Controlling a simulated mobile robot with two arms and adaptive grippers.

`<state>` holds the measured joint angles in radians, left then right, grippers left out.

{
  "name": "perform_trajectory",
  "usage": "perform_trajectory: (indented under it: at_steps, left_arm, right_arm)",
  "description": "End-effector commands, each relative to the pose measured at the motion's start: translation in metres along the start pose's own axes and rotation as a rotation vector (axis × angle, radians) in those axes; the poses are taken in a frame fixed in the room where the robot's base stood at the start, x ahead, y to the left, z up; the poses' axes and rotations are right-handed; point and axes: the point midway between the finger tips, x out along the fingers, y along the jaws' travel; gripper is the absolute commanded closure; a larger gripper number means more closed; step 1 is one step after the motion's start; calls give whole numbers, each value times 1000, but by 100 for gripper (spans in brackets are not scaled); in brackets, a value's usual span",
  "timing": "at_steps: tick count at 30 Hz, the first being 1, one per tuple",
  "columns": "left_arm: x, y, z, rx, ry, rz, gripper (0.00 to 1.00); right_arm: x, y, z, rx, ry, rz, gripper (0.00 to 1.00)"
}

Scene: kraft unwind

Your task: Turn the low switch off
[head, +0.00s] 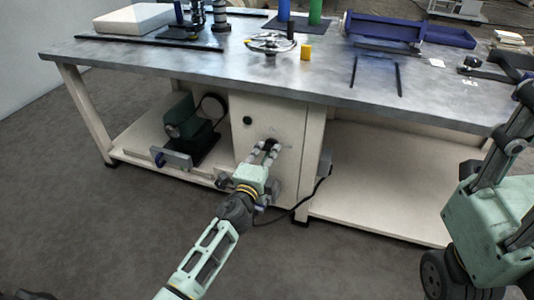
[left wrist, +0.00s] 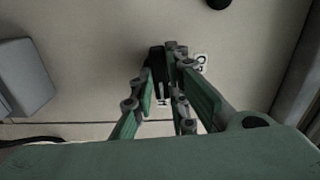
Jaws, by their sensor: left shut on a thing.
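The low switch has a black handle (left wrist: 155,62) on the cream cabinet front. A small plate with white and black markings (left wrist: 201,62) sits beside it in the left wrist view. My left gripper (head: 266,148) reaches the cabinet front (head: 285,118) below the bench top. In the left wrist view its fingers (left wrist: 172,75) are closed around the black handle. The fingers cover part of the handle, and the head view hides most of the switch behind them. My right gripper is not in view; only parts of my right arm show at the right.
A black round knob (head: 247,121) sits higher on the cabinet. A dark green motor (head: 187,117) stands on the lower shelf at left. A grey box (left wrist: 25,78) shows left in the wrist view. A black cable (head: 303,198) hangs right of my gripper. The right shelf (head: 380,185) is bare.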

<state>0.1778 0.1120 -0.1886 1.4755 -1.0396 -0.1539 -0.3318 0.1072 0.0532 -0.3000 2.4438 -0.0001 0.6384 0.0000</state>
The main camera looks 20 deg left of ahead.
Motion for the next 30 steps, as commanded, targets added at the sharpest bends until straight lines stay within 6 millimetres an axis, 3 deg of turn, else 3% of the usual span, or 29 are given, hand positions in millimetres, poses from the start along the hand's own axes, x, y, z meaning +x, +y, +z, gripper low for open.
perform_trajectory:
  at_steps: [21,22,28,30]
  left_arm:
    - [-1,2,-1,83,2,3,100]
    - [-1,2,-1,83,2,3,85]
    - [0,2,0,80,1,2,67]
    - [0,1,0,79,1,2,67]
  right_arm:
    - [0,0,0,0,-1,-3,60]
    - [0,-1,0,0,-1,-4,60]
    - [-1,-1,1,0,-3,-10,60]
    - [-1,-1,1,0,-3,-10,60]
